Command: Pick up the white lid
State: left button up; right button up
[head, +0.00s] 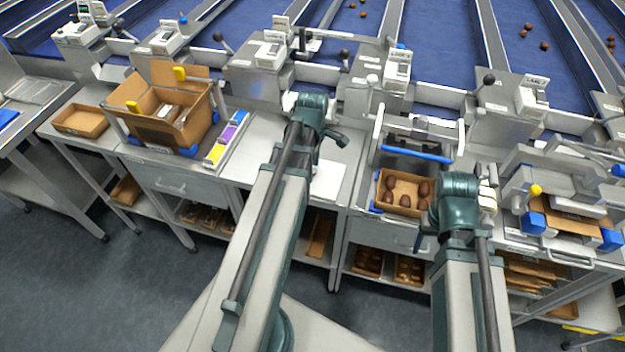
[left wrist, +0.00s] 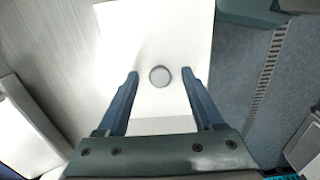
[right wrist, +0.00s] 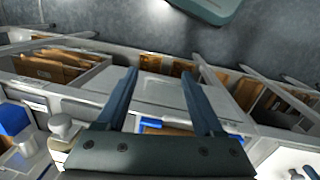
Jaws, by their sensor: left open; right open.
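The white lid (left wrist: 150,35) is a flat white panel with a round grey knob (left wrist: 159,76) in the left wrist view. In the head view, part of the white lid (head: 328,181) shows on the bench just right of my left arm, which hides the rest. My left gripper (left wrist: 159,74) is open over the lid, with the knob between its fingertips in the picture. I cannot tell how high the fingers are above it. My right gripper (right wrist: 160,72) is open and empty, above the bench front at the right.
A box of dates (head: 403,192) stands beside my right wrist. A blue-handled frame (head: 415,152) is behind it. A large open carton (head: 160,110) and a tray with coloured cards (head: 226,140) stand left of my left arm. Blue conveyor lanes run behind.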

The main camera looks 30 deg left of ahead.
pick_arm(q)
grip_shut()
dwell(0.3)
jog(key=shift+r, duration=0.1)
